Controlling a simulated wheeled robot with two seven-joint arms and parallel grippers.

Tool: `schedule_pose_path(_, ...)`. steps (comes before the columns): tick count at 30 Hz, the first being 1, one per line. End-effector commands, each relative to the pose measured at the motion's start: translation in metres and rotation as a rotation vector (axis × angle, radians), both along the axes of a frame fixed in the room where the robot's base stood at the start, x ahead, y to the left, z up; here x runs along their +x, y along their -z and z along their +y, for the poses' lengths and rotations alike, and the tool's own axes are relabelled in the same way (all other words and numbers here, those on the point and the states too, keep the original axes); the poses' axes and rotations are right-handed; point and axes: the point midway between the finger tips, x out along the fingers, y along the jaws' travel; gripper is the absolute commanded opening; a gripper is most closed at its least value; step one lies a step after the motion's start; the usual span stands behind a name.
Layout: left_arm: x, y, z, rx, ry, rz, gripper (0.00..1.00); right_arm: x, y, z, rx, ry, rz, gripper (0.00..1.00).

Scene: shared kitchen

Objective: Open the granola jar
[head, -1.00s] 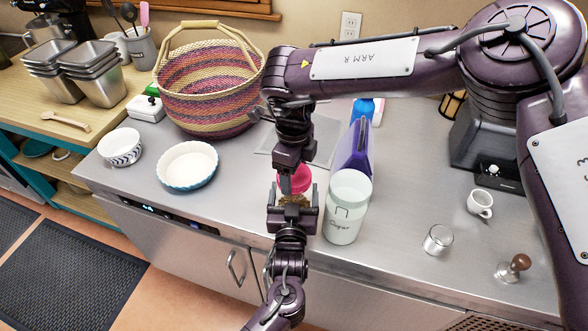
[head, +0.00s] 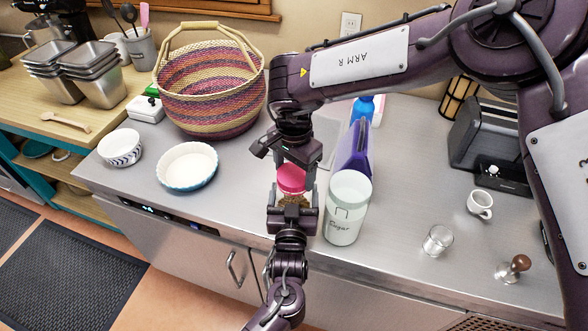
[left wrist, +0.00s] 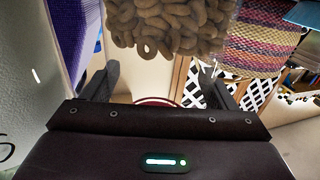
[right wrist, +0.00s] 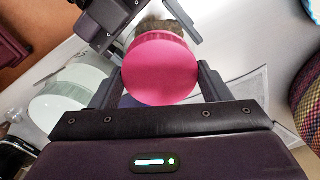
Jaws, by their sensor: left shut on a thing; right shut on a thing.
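The granola jar (head: 297,200) is clear, with brown ring-shaped pieces inside, and is mostly hidden by my grippers in the head view. Its contents fill the top of the left wrist view (left wrist: 170,25). My left gripper (head: 292,202) is shut on the jar body from the front. The round pink lid (head: 291,179) is at the top of the jar. My right gripper (head: 293,163) is shut on the lid from above, with a finger on each side of it in the right wrist view (right wrist: 160,68). I cannot tell whether the lid is loose.
A white sugar jar (head: 347,212) stands close on the right, with a purple item (head: 354,150) behind it. A white and blue dish (head: 187,166) and a woven basket (head: 212,95) are left. A glass (head: 437,240) and cup (head: 480,205) stand farther right. The counter between has free room.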

Motion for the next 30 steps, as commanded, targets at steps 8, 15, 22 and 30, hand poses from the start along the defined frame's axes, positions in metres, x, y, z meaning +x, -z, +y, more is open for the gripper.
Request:
schedule_pose_path(8, 0.0, -0.001, -0.001, -0.001, 0.001, -0.001, 0.16, 0.001, -0.003, 0.0, 0.002, 0.003, -0.004, 0.43)
schedule_pose_path(15, 0.0, 0.0, -0.001, 0.0, 0.002, -0.001, 0.16, 0.001, -0.011, 0.0, 0.002, 0.002, -0.004, 0.43)
schedule_pose_path(22, 0.0, 0.0, -0.001, 0.0, 0.001, -0.001, 0.16, 0.001, -0.019, 0.0, 0.002, 0.002, -0.004, 0.43)
schedule_pose_path(30, 0.0, -0.001, 0.0, 0.0, 0.0, -0.001, 0.16, 0.0, -0.023, 0.0, 0.001, 0.002, -0.001, 0.43)
